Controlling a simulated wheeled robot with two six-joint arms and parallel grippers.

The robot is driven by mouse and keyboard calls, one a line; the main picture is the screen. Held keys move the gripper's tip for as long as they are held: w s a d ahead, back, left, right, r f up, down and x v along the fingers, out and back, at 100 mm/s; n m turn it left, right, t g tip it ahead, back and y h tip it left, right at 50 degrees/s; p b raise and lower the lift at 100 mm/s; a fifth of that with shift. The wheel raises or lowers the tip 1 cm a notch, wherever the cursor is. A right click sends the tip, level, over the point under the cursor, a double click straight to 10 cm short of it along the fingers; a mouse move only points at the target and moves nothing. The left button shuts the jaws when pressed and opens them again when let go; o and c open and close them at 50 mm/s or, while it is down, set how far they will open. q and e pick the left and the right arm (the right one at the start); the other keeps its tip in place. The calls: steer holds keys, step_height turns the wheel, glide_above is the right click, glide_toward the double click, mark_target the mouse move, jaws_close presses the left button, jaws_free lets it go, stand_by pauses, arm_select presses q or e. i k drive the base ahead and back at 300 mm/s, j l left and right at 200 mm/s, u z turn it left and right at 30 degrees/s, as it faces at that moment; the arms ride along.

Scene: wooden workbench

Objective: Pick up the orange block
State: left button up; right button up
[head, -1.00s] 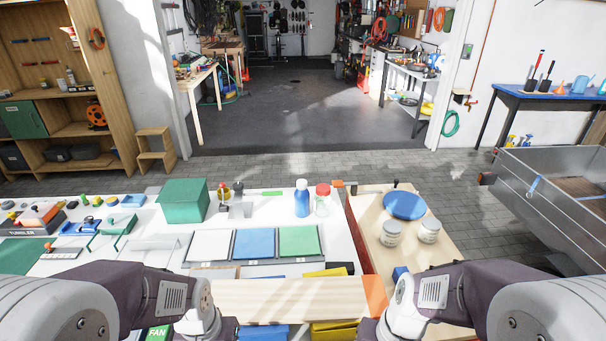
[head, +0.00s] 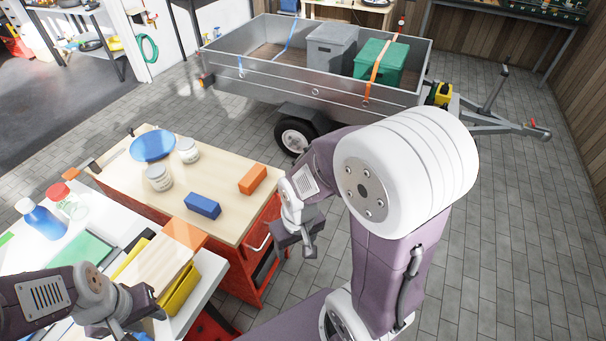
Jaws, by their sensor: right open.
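The orange block (head: 252,179) lies on the light wooden top of the red cabinet (head: 228,229), near its right edge. A blue block (head: 203,206) lies to its left and nearer to me. My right gripper (head: 308,246) is open, points down and is empty, to the right of the cabinet's edge and apart from the orange block. My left gripper (head: 152,312) is over the white bench at the lower left, far from the orange block; its jaws do not show clearly.
A blue plate (head: 152,145) and two pale jars (head: 158,178) (head: 187,150) stand at the cabinet's far left. A metal trailer (head: 300,75) stands behind; paved floor lies right of the cabinet.

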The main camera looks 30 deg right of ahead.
mark_target(250, 182)
steer(key=z, duration=0.55)
steer(key=l+u, duration=0.25)
steer(key=u, duration=0.15)
steer(key=i+l+u, duration=0.1)
steer(key=l+u, duration=0.15)
steer(key=u, duration=0.15)
steer(key=l+u, duration=0.25)
steer(key=u, duration=0.15)
steer(key=l+u, duration=0.25)
steer(key=u, duration=0.15)
steer(key=k, duration=0.05)
